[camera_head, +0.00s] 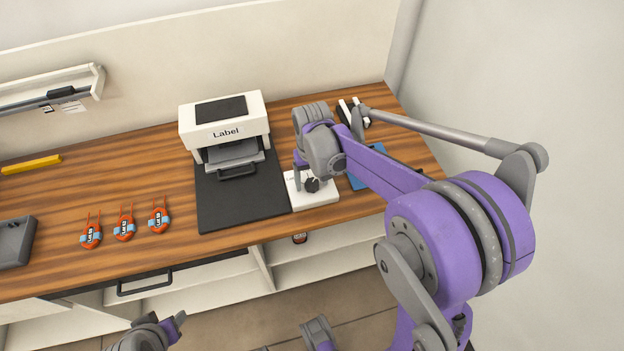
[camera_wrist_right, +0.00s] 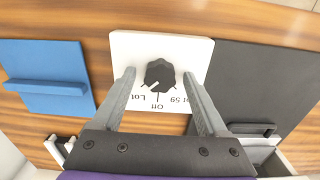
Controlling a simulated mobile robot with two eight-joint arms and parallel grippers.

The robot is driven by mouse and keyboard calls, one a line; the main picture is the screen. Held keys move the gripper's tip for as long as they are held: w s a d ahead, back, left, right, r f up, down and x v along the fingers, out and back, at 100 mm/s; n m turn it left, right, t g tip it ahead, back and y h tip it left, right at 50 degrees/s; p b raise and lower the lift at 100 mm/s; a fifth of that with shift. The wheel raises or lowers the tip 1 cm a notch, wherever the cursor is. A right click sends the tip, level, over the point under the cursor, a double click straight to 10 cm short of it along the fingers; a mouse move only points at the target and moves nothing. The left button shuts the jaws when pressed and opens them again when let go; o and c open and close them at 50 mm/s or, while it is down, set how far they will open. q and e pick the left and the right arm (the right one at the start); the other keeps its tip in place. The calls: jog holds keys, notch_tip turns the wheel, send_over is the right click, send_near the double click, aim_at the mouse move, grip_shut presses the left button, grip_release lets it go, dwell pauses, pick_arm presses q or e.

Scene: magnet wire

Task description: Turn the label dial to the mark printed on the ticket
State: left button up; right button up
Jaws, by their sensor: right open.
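The label dial is a black knob (camera_wrist_right: 160,75) on a white plate (camera_wrist_right: 128,45); in the head view the knob (camera_head: 312,185) sits right of the printer's dark mat. Its white pointer line slants toward the "Lot" print; "Off" and a partly hidden label ending in "59" are beside it. My right gripper (camera_wrist_right: 162,75) is open, its fingers on either side of the knob with gaps; in the head view it (camera_head: 306,180) is over the plate. No ticket print is readable. Grey and purple parts of mine show at the bottom edge; my left gripper's jaws are not clear.
The label printer (camera_head: 225,125) stands on a dark mat (camera_head: 240,205) left of the plate.

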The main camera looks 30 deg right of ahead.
aim_at(312, 183)
notch_tip(312, 183, up, 11)
jog(key=p, duration=0.1)
dwell(0.3)
jog(key=shift+f, duration=0.1)
jog(key=s+a+n+t+p, duration=0.1)
jog(key=s+a+t+p, duration=0.1)
jog(key=s, duration=0.6)
jog(key=s+a+r+n+t+p, duration=0.1)
jog(key=s+a+t+p, duration=0.2)
jog(key=s, duration=0.5)
jog(key=shift+a+r+n+p, duration=0.25)
jog(key=shift+a+n+p, duration=0.15)
jog(key=shift+a+p, duration=0.55)
